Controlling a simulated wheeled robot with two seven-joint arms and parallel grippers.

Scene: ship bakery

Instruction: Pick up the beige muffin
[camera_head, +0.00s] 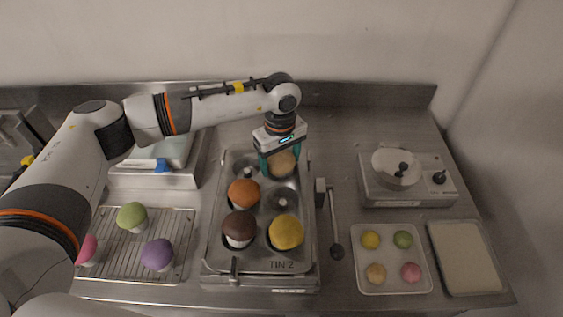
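The beige muffin (284,164) sits in the far right cup of the muffin tin (267,266) labelled TIN 2. My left gripper (281,162) is directly over it, pointing down, with a teal finger on the muffin's left and another at its right. The fingers straddle the muffin. I cannot tell whether they touch it or have closed on it. My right gripper is not in the view.
The tin also holds an orange-brown muffin (244,193), a dark brown muffin (238,225) and a yellow muffin (286,231). A cooling rack (184,226) with muffins lies left. A ladle (336,225), a small tray (392,257) and a burner unit (408,181) stand right.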

